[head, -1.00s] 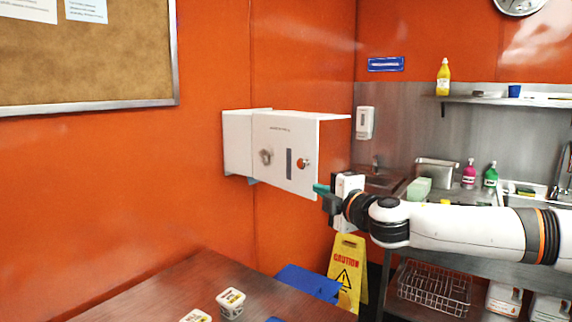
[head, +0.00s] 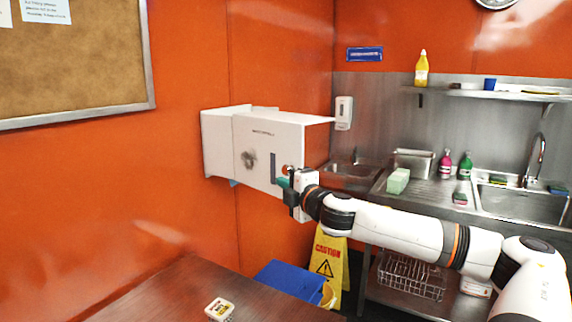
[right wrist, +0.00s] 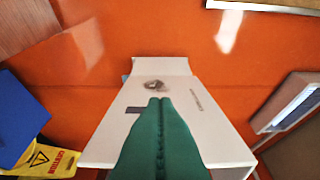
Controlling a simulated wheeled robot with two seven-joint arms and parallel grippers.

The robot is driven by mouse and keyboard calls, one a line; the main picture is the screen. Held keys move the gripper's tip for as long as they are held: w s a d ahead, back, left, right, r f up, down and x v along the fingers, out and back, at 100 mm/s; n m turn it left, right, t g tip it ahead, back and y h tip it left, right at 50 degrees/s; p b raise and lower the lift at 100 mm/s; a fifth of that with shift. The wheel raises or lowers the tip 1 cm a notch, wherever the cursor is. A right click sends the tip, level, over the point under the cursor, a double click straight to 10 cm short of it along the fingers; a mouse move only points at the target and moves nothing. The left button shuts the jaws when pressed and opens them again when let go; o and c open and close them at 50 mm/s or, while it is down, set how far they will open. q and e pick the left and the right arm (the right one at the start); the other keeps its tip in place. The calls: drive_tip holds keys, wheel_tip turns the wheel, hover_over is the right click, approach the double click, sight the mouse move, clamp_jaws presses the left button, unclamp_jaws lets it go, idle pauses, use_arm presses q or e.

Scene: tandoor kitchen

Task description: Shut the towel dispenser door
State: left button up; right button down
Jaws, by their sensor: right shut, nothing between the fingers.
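The white towel dispenser (head: 216,142) hangs on the orange wall near the corner. Its door (head: 256,147), a deep white cover with a round lock and a dark slot, stands out from the body at an angle; its inside is hidden. My right gripper (head: 284,183) has teal fingers, shut and empty, at the lower right of the door's front. I cannot tell whether they touch it. In the right wrist view the shut fingers (right wrist: 160,102) overlap the door (right wrist: 205,125), with the dispenser body (right wrist: 160,66) beyond. My left gripper is not in view.
A wooden table (head: 190,290) with a small tub (head: 220,309) is below left. A blue bin (head: 290,280) and a yellow caution sign (head: 329,268) stand below the gripper. A steel sink counter (head: 425,190) is at right. A soap dispenser (head: 343,112) hangs behind.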

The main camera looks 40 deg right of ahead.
sight(287, 175)
drive_tip(key=w+d+p, duration=0.4)
drive_tip(key=shift+w+d, duration=0.1)
drive_tip(key=shift+d, duration=0.2)
drive_tip(key=shift+w, duration=0.1)
drive_tip(key=shift+d, duration=0.1)
